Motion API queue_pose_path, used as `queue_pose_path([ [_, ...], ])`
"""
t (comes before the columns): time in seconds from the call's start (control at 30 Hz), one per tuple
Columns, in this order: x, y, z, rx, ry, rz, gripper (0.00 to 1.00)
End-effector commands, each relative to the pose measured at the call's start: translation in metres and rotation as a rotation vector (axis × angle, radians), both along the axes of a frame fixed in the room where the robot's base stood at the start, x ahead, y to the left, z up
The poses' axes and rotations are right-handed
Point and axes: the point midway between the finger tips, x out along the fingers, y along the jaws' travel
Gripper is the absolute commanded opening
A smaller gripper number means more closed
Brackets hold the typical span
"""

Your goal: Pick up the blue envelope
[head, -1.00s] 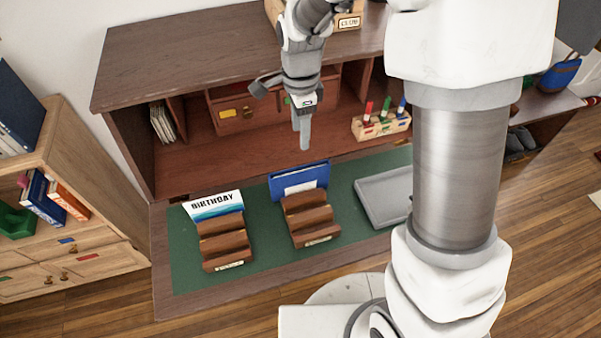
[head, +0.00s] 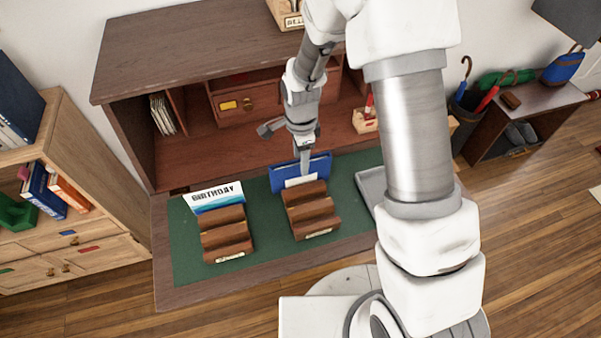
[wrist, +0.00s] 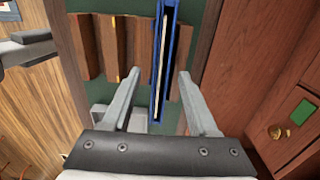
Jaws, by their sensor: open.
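The blue envelope (head: 287,177) stands upright in the back of the right wooden letter rack (head: 312,215), with a white paper showing at its front. In the wrist view the envelope (wrist: 158,105) is seen edge-on as a narrow blue strip with a pale middle. My gripper (head: 304,168) is directly over the envelope, fingers pointing down. In the wrist view its two fingers (wrist: 158,76) are spread, one on each side of the envelope, with visible gaps. How deep the fingertips reach beside it is hard to tell.
A left rack (head: 227,238) holds a white-and-blue BIRTHDAY card (head: 216,196). Both racks stand on a green mat (head: 185,250). A grey tray (head: 368,190) lies to the right, partly hidden by my arm. The desk's cubbies and drawers (head: 240,105) rise close behind.

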Motion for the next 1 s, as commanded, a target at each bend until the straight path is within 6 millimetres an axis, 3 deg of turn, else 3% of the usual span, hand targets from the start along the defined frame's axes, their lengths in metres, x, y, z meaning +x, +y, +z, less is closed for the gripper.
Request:
queue_pose_path([
  [0.2, 0.0004, 0.0001, -0.0002, 0.0, -0.001, 0.0, 0.58],
  [0.53, 0.0004, 0.0001, 0.0, 0.0, -0.001, 0.0, 0.0],
  [1.0, 0.0004, 0.0001, 0.0001, 0.0, -0.001, 0.0, 0.0],
])
